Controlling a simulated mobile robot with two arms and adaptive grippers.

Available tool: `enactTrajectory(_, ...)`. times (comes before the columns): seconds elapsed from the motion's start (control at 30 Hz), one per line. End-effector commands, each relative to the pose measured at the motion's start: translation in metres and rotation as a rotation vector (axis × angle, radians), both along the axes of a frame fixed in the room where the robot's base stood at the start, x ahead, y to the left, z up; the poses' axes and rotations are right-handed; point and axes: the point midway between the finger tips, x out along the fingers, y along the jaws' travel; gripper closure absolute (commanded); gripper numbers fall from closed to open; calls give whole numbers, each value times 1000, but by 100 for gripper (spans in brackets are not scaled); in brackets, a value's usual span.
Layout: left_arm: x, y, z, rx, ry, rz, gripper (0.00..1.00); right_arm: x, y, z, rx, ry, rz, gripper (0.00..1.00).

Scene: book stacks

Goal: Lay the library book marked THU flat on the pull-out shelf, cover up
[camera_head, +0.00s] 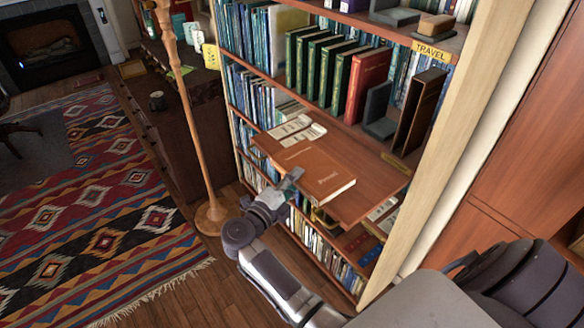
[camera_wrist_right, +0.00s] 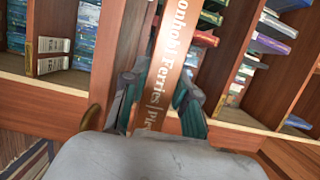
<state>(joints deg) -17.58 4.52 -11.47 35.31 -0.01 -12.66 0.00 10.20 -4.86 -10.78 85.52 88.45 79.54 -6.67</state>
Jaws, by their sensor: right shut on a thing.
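An orange-brown book (camera_head: 313,170) lies level at the pull-out shelf (camera_head: 368,184), with a face bearing pale lettering up. I cannot tell whether it rests fully on the board. My right gripper (camera_head: 291,181) is at the book's near left edge, shut on it. In the right wrist view the gripper (camera_wrist_right: 157,105) has its teal-padded fingers on either side of the book's spine (camera_wrist_right: 165,60), which carries white lettering. No THU mark is legible. My left gripper is not in view.
Green books (camera_head: 318,68), a red book (camera_head: 367,84) and a dark bookend (camera_head: 377,112) stand on the shelf above. White label cards (camera_head: 298,129) lie behind the book. A wooden floor lamp (camera_head: 208,208) stands left of the bookcase. The pull-out shelf's right part is bare.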

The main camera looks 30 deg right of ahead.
Motion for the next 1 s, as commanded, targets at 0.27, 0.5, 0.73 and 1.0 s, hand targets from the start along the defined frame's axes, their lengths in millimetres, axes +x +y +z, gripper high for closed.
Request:
enactTrajectory(0.27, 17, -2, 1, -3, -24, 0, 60, 1, 0, 2, -3, -4, 0, 100)
enactTrajectory(0.5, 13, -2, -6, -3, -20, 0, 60, 0, 0, -6, -4, -4, 0, 100)
enactTrajectory(0.73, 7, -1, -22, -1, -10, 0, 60, 0, 0, -24, -4, -3, 2, 100)
enactTrajectory(1.0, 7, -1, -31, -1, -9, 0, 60, 0, 0, -35, -4, -5, 0, 100)
